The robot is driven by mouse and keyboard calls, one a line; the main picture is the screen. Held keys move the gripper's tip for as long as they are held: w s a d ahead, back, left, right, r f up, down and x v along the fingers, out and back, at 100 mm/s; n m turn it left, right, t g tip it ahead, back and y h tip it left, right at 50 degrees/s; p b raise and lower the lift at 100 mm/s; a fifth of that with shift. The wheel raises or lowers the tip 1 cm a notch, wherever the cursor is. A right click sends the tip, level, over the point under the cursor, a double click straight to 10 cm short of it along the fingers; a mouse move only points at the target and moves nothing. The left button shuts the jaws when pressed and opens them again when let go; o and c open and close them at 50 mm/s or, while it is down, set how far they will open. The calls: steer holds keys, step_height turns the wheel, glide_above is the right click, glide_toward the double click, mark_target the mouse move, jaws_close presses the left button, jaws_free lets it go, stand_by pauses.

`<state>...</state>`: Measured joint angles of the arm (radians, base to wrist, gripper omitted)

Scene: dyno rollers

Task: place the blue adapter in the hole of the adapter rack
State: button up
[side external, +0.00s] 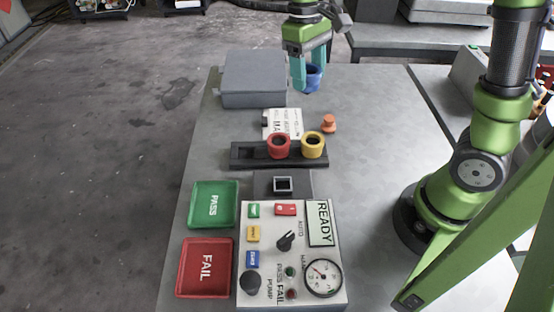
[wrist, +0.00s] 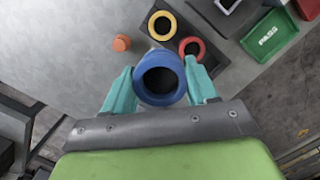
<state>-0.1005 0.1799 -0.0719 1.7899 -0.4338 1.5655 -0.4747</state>
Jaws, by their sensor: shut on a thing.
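The blue adapter (side external: 313,78) is a short ring-shaped cup held in the air near the far end of the table. My gripper (side external: 311,80) has teal fingers and is shut on it. In the wrist view the blue adapter (wrist: 160,79) sits between the two fingertips (wrist: 162,88), with its open bore facing the camera. The black adapter rack (side external: 240,153) lies on the table nearer the camera. It holds a red adapter (side external: 279,145) and a yellow adapter (side external: 313,145). The rack's left end has an empty slot. The adapter is apart from the rack.
A grey box (side external: 253,78) stands at the back left. An orange knob-like piece (side external: 328,123) and a white labelled block (side external: 283,123) lie behind the rack. A green PASS tray (side external: 212,205), a red FAIL tray (side external: 205,267) and a control panel (side external: 270,221) are in front.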

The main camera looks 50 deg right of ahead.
steer(key=shift+w+d, duration=0.55)
steer(key=shift+w, duration=0.15)
steer(key=shift+w+d+f, duration=0.15)
steer(key=shift+w+d, duration=0.05)
steer(key=shift+d, duration=0.1)
steer(key=s+a+f+n, duration=0.1)
steer(key=s+a+n, duration=0.15)
steer(key=s, duration=0.25)
steer(key=n+h, duration=0.1)
steer(key=n, duration=0.5)
glide_above(335, 182)
step_height(335, 182, down, 8)
steer(key=f, duration=0.3)
steer(key=shift+w+a+f, duration=0.2)
steer(key=shift+a+f, duration=0.05)
steer(key=shift+f, duration=2.15)
steer(key=shift+f, duration=0.1)
steer(key=o, duration=1.1)
